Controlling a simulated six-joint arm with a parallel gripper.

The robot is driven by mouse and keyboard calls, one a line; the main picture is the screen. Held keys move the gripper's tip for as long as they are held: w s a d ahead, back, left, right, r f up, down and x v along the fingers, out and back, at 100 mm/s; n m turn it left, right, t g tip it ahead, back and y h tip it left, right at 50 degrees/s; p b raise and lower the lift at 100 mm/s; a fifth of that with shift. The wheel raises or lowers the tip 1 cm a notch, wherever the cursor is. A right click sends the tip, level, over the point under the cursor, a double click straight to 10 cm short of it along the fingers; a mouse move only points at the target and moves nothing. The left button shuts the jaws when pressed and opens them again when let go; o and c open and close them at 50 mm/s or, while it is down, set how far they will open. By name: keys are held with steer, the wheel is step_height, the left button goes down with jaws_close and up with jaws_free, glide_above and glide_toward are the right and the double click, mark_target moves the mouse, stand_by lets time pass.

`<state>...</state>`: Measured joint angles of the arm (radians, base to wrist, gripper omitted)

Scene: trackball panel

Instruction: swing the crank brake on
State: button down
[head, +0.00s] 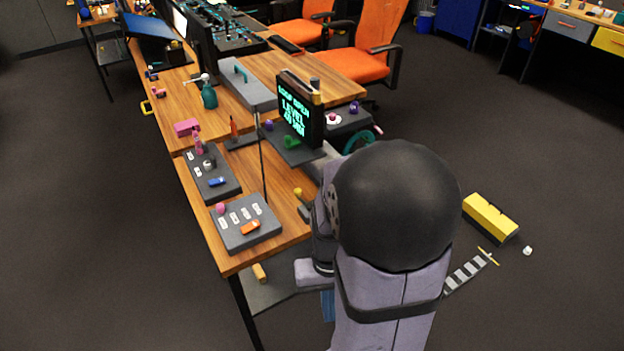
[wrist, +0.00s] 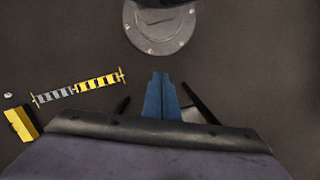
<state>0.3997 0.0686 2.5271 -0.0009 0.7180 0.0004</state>
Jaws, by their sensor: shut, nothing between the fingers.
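I cannot pick out the crank brake for certain. A teal ring-shaped wheel (head: 358,138) shows behind the display, partly covered by my arm. A small yellow knob (head: 298,192) stands at the right edge of the wooden table, beside my arm; what lies behind the arm is hidden. My gripper shows in the wrist view as blue fingers (wrist: 160,80) pressed together, shut and empty, over dark floor. In the head view my arm fills the lower middle. No control is seen touching the fingers.
A display with green text (head: 297,118) stands on the wooden table (head: 285,222). Grey panels with an orange switch (head: 250,227) and a blue switch (head: 217,181) lie left of my arm. A yellow box (head: 490,217) lies on the floor to the right, where open carpet shows.

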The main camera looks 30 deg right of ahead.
steer(key=w+d+r+m+t+y+p, duration=0.1)
steer(key=w+d+m+t+p, duration=0.15)
steer(key=w+d, duration=0.45)
steer(key=w+d+r+m+t+y+p, duration=0.15)
steer(key=w+d+m, duration=0.25)
steer(key=d, duration=0.8)
steer(key=w+d+r+n+t+y, duration=0.1)
steer(key=w+r+n+t, duration=0.2)
steer(key=w+r+n, duration=0.6)
steer(key=w+r, duration=0.2)
steer(key=w, duration=0.1)
steer(key=shift+d+t, duration=0.4)
steer(key=shift+w+n, duration=0.1)
steer(key=shift+n, duration=0.15)
steer(key=shift+f, duration=0.1)
